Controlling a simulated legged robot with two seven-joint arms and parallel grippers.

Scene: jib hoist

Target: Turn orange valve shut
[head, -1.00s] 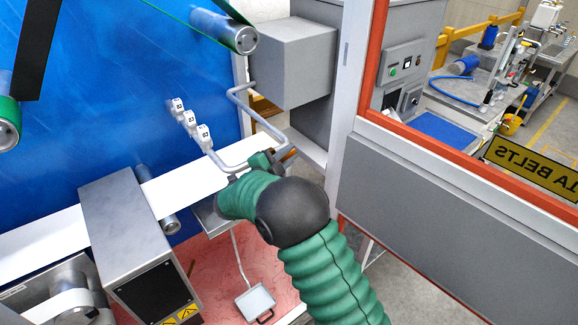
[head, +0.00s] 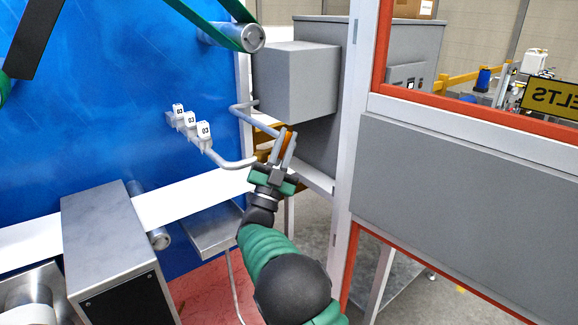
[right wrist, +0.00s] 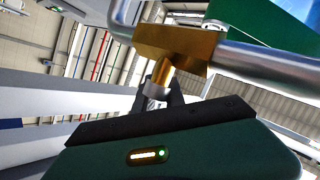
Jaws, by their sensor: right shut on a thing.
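The orange valve (head: 287,141) sits on a bent grey pipe in front of the grey box, and is partly hidden by my fingers in the head view. In the right wrist view it shows as a brass-orange body (right wrist: 178,45) on the pipe, with a short stem (right wrist: 163,73) reaching down toward my jaws. My right gripper (head: 281,151) points up at the valve, its two grey fingers shut on it. Its dark jaws (right wrist: 165,96) are partly hidden behind the gripper's body in the wrist view. My left gripper is out of view.
The pipe (head: 235,163) runs left to several white tags marked 03 (head: 190,122) by the blue panel (head: 120,80). The grey box (head: 292,80) hangs just above the valve. A pale post (head: 347,150) and a grey guard panel (head: 450,160) stand to the right.

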